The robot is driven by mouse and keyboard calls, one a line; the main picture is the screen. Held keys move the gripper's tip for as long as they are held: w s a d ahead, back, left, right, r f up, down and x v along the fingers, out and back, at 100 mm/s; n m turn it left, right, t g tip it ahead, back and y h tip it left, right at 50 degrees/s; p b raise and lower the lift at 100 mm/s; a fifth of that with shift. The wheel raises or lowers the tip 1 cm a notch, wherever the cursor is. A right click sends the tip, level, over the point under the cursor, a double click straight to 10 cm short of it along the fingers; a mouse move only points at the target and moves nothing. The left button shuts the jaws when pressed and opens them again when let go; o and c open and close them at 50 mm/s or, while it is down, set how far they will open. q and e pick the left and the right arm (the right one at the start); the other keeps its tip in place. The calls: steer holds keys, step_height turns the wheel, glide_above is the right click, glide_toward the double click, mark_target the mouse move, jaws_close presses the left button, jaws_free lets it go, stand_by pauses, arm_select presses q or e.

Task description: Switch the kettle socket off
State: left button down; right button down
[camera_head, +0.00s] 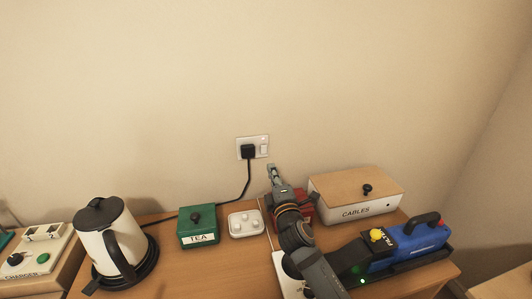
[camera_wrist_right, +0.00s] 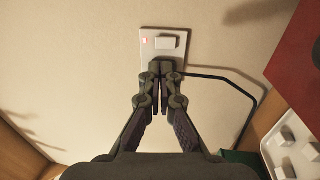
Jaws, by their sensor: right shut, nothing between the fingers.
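The white wall socket (camera_head: 240,155) has a black plug (camera_head: 248,152) in its left part and a white rocker switch (camera_head: 264,149) at its right. In the right wrist view the socket plate (camera_wrist_right: 151,55) shows a lit red light (camera_wrist_right: 145,41) beside the switch (camera_wrist_right: 167,42). My right gripper (camera_head: 271,168) is shut and empty, just below and right of the socket, apparently short of the switch. In the wrist view its fingertips (camera_wrist_right: 160,80) overlap the plug area; contact cannot be told. The white kettle (camera_head: 112,245) stands on its black base. My left gripper is not in view.
A black cord (camera_head: 249,180) drops from the plug towards the kettle. A green TEA box (camera_head: 198,237), a white tray (camera_head: 243,224), a red object (camera_head: 304,207) and a CABLES box (camera_head: 355,190) stand near the wall. A blue device (camera_head: 405,250) stands at right. The wall above is clear.

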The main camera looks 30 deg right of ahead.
mark_target(264, 148)
steer(key=p+x, duration=0.1)
steer(key=x, duration=0.7)
steer(key=shift+w+d, duration=0.15)
steer(key=shift+w, duration=0.1)
